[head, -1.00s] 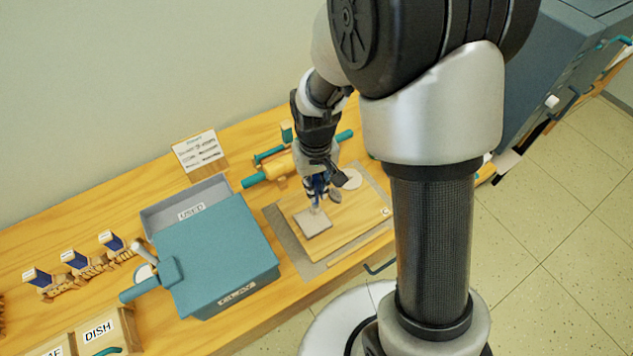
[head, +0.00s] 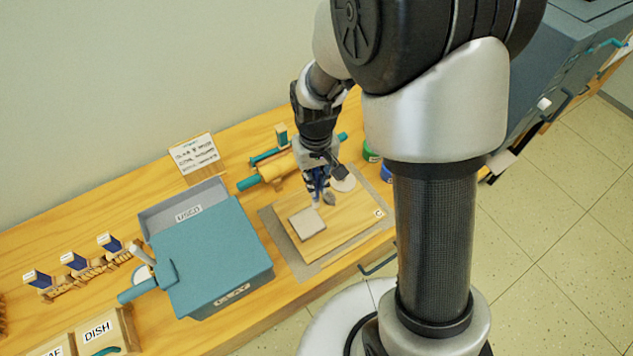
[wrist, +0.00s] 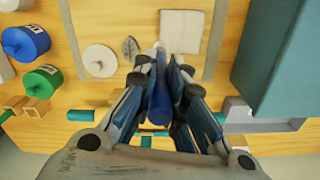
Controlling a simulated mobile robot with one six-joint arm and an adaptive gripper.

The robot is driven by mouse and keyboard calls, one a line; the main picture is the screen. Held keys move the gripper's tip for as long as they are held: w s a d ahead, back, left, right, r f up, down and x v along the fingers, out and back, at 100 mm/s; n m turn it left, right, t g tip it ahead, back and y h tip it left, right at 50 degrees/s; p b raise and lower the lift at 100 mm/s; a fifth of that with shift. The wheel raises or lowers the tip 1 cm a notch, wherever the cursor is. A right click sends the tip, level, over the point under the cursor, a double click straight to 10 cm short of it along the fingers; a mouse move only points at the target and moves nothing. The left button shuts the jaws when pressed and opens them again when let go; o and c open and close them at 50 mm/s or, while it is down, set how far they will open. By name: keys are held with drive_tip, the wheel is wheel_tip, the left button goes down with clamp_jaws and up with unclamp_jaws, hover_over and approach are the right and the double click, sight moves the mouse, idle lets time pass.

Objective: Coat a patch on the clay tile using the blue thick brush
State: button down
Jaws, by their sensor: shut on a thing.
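The clay tile (head: 304,225) is a pale grey square lying flat on a wooden board (head: 350,222). It also shows in the wrist view (wrist: 183,27), near the top. My gripper (head: 317,184) is shut on the blue thick brush, whose blue handle (wrist: 159,104) runs between the fingers in the wrist view. The brush points down, with its pale tip by the tile's upper right edge in the head view. I cannot tell whether the tip touches anything. No coated patch can be made out on the tile.
A leaf-shaped piece (wrist: 130,48) and a round pale disc (wrist: 100,61) lie beside the tile. Blue (wrist: 26,42) and green (wrist: 43,82) jars stand nearby. A teal box (head: 215,250) stands left of the board. A yellow roller (head: 280,170) lies behind it.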

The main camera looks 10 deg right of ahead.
wheel_tip(320, 180, up, 3)
drive_tip(key=shift+w+f+p, duration=0.15)
drive_tip(key=shift+p, duration=0.75)
drive_tip(key=shift+r+p, duration=0.95)
drive_tip(key=shift+r, duration=0.25)
